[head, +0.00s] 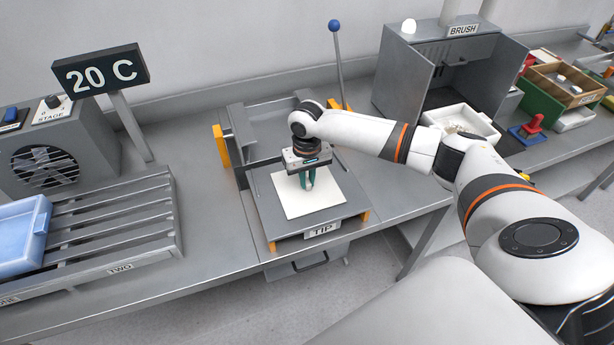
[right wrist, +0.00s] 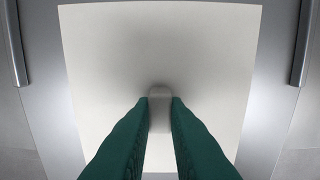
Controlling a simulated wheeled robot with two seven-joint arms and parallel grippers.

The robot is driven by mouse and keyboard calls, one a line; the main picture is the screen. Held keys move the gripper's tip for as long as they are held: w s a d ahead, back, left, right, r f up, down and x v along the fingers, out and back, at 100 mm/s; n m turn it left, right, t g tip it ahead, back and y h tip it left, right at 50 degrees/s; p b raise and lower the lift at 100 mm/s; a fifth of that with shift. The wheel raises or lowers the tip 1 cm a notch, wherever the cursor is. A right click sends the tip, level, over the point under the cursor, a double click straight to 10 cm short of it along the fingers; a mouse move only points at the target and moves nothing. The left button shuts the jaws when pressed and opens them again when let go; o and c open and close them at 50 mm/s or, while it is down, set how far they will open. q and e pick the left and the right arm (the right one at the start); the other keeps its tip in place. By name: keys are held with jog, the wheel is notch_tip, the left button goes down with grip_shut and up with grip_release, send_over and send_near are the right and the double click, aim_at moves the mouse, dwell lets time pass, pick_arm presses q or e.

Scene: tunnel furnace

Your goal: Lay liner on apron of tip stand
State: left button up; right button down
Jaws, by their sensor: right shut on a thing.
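The liner is a white, nearly square sheet (head: 328,202) with a small raised tab in its middle, seen in the right wrist view (right wrist: 100,45). It lies over the grey apron (head: 268,208) of the tip stand, just behind the TIP label (head: 322,229). My right gripper (head: 308,186) points down at the middle of the sheet. In the right wrist view its green fingers (right wrist: 160,102) are shut on the tab. I cannot tell whether the sheet touches the apron. My left gripper is not in view.
A blue tray (head: 22,228) sits on a slatted rack (head: 125,205) at the left. The stand has orange posts (head: 221,146) and a blue-knobbed lever (head: 335,27). A BRUSH booth (head: 440,65) and a white tray (head: 462,122) stand to the right.

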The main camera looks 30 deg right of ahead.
aim_at(307, 182)
jog(key=c, duration=1.4)
grip_release()
jog(key=shift+f, duration=0.1)
jog(key=shift+c, duration=0.2)
notch_tip(307, 182, up, 12)
jog(key=b, duration=0.2)
jog(key=shift+r+b, duration=0.2)
jog(key=shift+b, duration=0.1)
